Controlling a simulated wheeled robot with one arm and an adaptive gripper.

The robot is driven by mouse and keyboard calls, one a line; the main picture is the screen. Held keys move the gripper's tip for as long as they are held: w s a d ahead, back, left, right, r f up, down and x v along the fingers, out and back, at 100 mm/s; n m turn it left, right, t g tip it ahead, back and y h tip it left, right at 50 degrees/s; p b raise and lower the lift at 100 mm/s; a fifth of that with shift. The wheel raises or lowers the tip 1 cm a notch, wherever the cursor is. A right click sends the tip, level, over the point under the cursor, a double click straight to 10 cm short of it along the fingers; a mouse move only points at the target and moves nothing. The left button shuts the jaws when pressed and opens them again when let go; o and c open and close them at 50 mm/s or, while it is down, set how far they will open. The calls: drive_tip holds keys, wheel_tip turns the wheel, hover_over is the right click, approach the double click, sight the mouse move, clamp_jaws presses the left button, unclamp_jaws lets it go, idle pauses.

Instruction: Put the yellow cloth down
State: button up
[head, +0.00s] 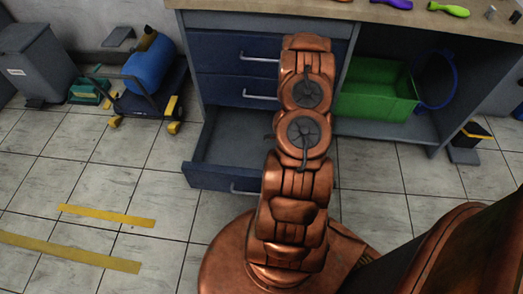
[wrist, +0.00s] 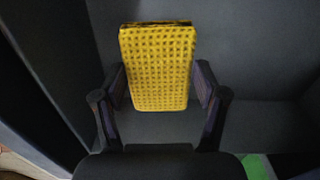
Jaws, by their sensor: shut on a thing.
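The yellow cloth (wrist: 158,68) shows in the wrist view as a folded block with a waffle texture. My gripper (wrist: 158,90) is shut on it, with one finger against each side. The cloth is over a dark grey interior with walls around it; I cannot tell whether it touches the bottom. In the head view my arm hides the gripper and the cloth. The arm reaches down at the open bottom drawer (head: 222,178) of the blue cabinet.
Two closed drawers (head: 232,88) sit above the open one. A green crate (head: 378,92) stands on the shelf to the right. A blue tank on a cart (head: 150,65) and a grey bin (head: 38,65) stand at the left.

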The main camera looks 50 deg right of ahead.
drive_tip(key=shift+s+d+f+m+b, duration=0.2)
drive_tip(key=shift+s+f, duration=0.1)
drive_tip(key=shift+f, duration=0.2)
drive_tip(key=shift+s+d+f+m+b, duration=0.15)
drive_tip(key=shift+s+f+m, duration=0.1)
drive_tip(key=shift+f, duration=0.2)
drive_tip(key=b, duration=0.4)
hover_over(258, 156)
drive_tip(key=shift+d+f, duration=0.15)
drive_tip(key=shift+f, duration=0.55)
drive_tip(key=shift+f+b, duration=0.4)
drive_tip(key=shift+f, duration=1.35)
drive_tip(key=shift+f, duration=0.1)
drive_tip(key=o, duration=1)
drive_tip(key=shift+o, duration=0.2)
